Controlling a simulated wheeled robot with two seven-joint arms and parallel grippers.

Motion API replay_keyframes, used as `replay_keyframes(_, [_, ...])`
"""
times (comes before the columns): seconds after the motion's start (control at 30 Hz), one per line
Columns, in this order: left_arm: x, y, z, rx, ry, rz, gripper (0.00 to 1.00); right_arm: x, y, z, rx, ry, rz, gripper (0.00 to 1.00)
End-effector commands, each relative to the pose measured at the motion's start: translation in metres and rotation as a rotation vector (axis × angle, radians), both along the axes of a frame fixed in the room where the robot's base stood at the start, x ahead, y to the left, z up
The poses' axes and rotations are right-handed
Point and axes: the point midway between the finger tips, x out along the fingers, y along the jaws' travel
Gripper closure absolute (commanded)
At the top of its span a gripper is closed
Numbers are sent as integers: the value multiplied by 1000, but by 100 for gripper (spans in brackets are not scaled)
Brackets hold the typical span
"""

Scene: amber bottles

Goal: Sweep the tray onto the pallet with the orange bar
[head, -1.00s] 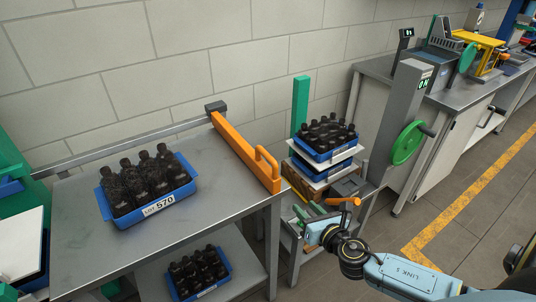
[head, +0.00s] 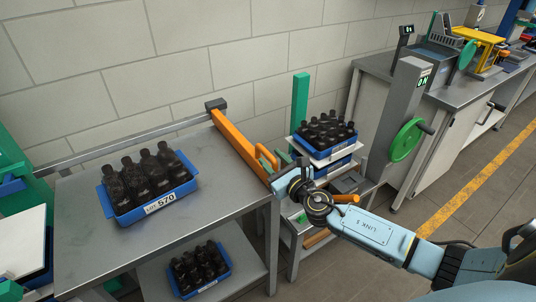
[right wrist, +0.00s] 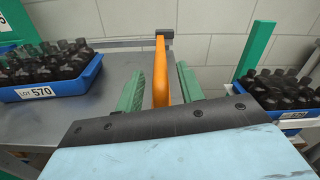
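The blue tray (head: 150,208) marked LOT 570 holds several dark amber bottles and sits on the metal table's left half; it also shows in the right wrist view (right wrist: 82,85). The orange bar (head: 238,145) lies across the table to its right, its loop handle at the near end. My right gripper (right wrist: 160,85) is open, its green fingers either side of the orange bar's handle (right wrist: 160,65), with gaps visible. A stack with another loaded blue tray (head: 335,152) stands right of the table; my right arm hides its lower part. My left gripper is out of view.
A rail (head: 130,145) runs along the table's back edge to the bar. Another bottle tray (head: 205,287) is on the lower shelf. A grey post with a green handwheel (head: 406,139) stands right of the stack. The table between tray and bar is clear.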

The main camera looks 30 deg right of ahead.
Motion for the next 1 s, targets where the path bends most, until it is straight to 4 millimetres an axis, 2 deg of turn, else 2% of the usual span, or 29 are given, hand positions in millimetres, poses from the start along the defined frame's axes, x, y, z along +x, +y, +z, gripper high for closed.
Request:
replay_keyframes(0.1, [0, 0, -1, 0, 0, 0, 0, 16, 1, 0, 1, -1, -1, 62])
replay_keyframes(0.2, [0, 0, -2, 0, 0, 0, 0, 24, 1, 0, 1, 0, 0, 62])
replay_keyframes(0.57, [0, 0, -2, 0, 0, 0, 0, 29, 1, 0, 1, 1, 1, 62])
replay_keyframes(0.87, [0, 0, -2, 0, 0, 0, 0, 29, 1, 0, 1, 1, 0, 99])
replay_keyframes(1.0, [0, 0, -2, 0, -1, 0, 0, 29, 1, 0, 0, 1, 0, 100])
